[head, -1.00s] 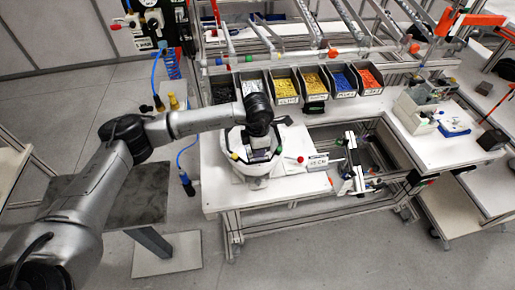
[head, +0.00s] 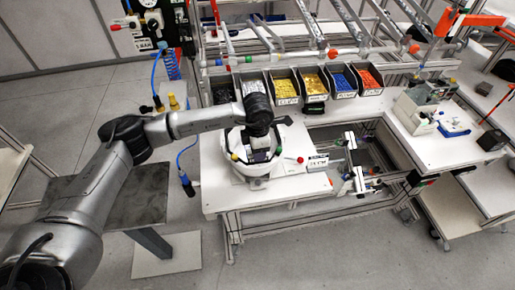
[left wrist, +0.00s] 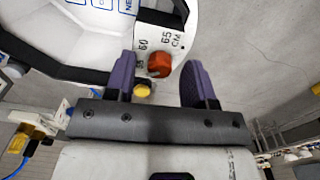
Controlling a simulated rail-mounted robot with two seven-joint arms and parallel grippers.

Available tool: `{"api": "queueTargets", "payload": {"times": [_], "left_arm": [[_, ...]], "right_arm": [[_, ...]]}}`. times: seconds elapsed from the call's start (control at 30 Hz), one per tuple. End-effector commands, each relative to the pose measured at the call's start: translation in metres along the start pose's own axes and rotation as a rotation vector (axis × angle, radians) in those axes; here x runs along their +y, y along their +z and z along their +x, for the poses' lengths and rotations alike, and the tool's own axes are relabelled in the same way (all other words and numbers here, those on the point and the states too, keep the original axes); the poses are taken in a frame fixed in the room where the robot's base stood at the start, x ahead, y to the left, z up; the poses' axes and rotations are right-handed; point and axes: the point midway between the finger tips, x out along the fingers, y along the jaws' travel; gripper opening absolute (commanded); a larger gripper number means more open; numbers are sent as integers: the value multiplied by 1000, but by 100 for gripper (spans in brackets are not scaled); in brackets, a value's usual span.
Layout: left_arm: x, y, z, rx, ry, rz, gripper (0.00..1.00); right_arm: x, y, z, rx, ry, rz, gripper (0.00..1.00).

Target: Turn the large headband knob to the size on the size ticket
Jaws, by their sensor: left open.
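The white helmet shell (head: 257,174) sits on the left part of the white bench in the head view. My left gripper (head: 259,155) is over it, its fingers mostly hidden by my wrist. In the left wrist view the open gripper (left wrist: 160,68) has one purple finger on each side of the orange-red headband knob (left wrist: 159,65). I cannot tell whether either finger touches it. A printed scale (left wrist: 152,43) beside the knob shows 60 and 65 CM; the setting is unclear. The size ticket (head: 318,162) stands right of the shell, too small to read surely. My right gripper is not seen.
A small yellow knob (left wrist: 143,90) lies close to the left finger. Several part bins (head: 313,85) line the back of the bench. A small red ball (head: 300,159) is near the ticket. A black-and-white fixture (head: 357,180) stands to the right.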

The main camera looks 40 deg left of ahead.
Motion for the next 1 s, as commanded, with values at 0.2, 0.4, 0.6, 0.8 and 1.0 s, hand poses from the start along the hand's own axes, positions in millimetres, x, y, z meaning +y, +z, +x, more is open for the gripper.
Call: {"api": "queueTargets", "payload": {"times": [0.2, 0.4, 0.6, 0.8, 1.0], "left_arm": [[0, 0, -28, -5, 2, 0, 50], [1, 1, -68, -5, 3, 0, 50], [0, 1, -104, -5, 2, 0, 50], [0, 0, -127, -2, 2, -1, 50], [0, 0, -136, -1, 0, 0, 50]], "right_arm": [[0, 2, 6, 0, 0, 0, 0], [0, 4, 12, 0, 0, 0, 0], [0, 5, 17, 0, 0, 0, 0], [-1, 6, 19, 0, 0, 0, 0], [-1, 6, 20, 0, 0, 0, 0]]}}
